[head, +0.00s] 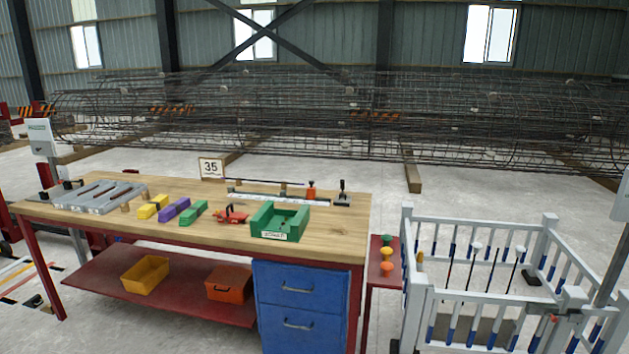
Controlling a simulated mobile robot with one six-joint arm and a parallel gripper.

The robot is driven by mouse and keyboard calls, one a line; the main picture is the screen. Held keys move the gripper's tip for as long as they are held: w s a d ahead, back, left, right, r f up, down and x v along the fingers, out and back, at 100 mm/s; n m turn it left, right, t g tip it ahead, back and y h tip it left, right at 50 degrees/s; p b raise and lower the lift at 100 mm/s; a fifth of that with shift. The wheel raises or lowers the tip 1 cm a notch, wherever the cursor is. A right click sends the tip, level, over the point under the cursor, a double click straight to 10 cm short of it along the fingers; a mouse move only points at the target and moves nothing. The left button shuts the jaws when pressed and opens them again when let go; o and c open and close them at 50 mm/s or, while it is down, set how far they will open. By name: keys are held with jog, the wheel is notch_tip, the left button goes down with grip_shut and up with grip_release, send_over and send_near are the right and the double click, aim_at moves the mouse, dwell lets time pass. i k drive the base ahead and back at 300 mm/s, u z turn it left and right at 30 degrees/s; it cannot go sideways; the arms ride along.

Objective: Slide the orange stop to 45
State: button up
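In the head view, the orange stop (311,191) stands upright near the right end of a pale ruled rail (272,197) at the back of the wooden workbench. A thin dark rod runs along above the rail. A small black-topped device (342,195) stands just right of the rail's end. The scale marks are too small to read, so the stop's value cannot be told. My gripper is not in view.
The bench (333,232) also holds a green tray (280,223), a red tool (233,214), green, purple and yellow blocks, and a grey slotted plate (97,197). A white fence (480,300) stands at right.

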aim_at(311, 194)
jog(key=u, duration=1.15)
jog(key=i, duration=0.4)
jog(key=z, duration=0.25)
